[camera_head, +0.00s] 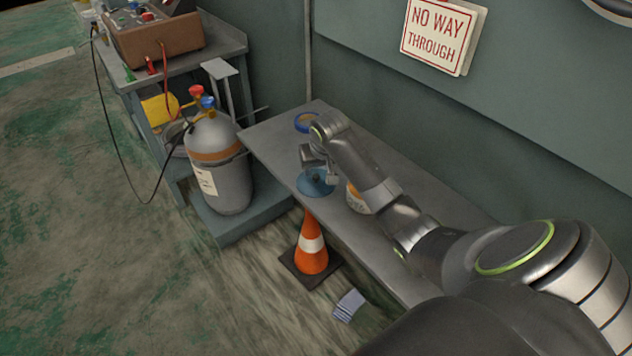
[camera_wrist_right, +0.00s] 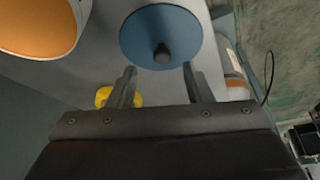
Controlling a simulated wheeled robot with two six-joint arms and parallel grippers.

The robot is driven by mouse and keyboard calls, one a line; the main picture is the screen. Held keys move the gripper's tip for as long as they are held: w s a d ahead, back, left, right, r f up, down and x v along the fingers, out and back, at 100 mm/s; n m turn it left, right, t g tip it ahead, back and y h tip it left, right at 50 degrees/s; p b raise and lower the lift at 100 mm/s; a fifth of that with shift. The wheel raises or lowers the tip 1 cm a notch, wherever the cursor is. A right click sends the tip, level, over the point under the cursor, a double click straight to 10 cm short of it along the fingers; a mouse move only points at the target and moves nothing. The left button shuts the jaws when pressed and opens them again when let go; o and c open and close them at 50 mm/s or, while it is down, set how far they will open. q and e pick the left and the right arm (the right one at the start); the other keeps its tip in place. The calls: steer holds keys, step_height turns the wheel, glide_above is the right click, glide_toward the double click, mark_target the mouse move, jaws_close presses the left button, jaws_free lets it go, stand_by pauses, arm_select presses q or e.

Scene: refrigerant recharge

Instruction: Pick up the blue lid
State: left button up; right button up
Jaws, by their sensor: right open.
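The blue lid (camera_head: 313,186) is a round disc with a dark knob, lying on the grey bench near its front edge, in the head view. In the right wrist view the blue lid (camera_wrist_right: 160,36) is at the top, its knob roughly centred ahead of the fingertips. My right gripper (camera_head: 320,169) is just over the lid in the head view, and its two fingers (camera_wrist_right: 160,69) are apart with nothing between them. The fingers look clear of the knob; the exact gap is hard to tell. My left gripper is not in view.
The grey bench (camera_head: 270,138) holds a blue-and-yellow tape roll (camera_head: 306,122) at the back and an orange-and-white container (camera_head: 356,199) right of the lid, partly hidden by my arm. A grey gas cylinder (camera_head: 222,170) stands left. A traffic cone (camera_head: 311,250) stands in front.

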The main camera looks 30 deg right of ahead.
mark_target(316, 175)
steer(key=shift+a+x, duration=0.1)
steer(key=shift+x, duration=0.9)
steer(key=shift+a+x, duration=0.15)
steer(key=shift+x, duration=0.8)
steer(key=shift+d, duration=0.1)
steer(key=shift+c, duration=0.4)
jaws_close()
